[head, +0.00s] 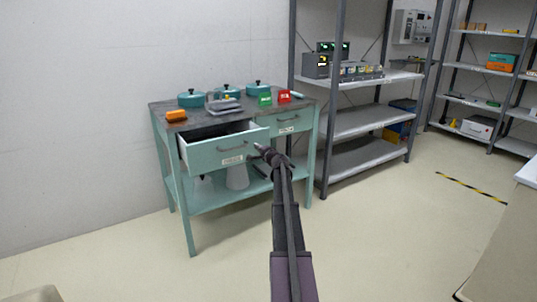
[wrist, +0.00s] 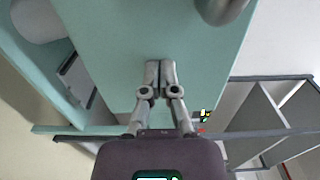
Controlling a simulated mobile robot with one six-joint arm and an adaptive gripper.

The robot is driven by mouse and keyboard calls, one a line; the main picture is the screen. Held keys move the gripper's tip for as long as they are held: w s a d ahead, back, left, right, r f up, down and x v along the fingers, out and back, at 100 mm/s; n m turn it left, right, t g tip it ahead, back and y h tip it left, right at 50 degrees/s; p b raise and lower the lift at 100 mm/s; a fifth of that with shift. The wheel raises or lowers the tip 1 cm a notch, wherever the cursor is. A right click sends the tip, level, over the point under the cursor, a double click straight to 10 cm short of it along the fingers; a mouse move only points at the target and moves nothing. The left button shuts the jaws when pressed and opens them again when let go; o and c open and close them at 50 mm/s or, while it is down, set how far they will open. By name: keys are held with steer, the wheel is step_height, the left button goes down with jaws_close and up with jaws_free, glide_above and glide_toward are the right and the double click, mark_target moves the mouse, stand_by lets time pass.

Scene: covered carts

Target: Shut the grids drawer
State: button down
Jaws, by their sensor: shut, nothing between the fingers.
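The teal workbench (head: 216,196) stands against the wall with two drawers side by side. Its left drawer (head: 215,153) is pulled out, with a grey handle and a label that is too small to read. The right drawer (head: 285,125) sits flush in the bench. My gripper (head: 258,149) is shut and empty at the right end of the open drawer's front. In the wrist view my gripper's closed fingertips (wrist: 160,64) lie over the teal drawer front (wrist: 120,40), touching it or very close. Part of the grey handle (wrist: 222,8) shows at the top edge.
Teal pots (head: 191,98), an orange item (head: 176,115), a small scale-like device (head: 222,104) and green and red cards stand on the bench top. A white container (head: 237,176) is on the lower shelf. A grey shelf rack (head: 365,122) stands close on the right. The floor in front is clear.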

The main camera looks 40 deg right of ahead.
steer(key=x, duration=1.7)
steer(key=shift+w+d+f, duration=0.1)
steer(key=shift+w+d, duration=0.1)
steer(key=shift+w, duration=0.3)
steer(key=shift+s+a, duration=0.2)
steer(key=shift+s, duration=0.15)
steer(key=v, duration=1.4)
steer(key=shift+d, duration=0.1)
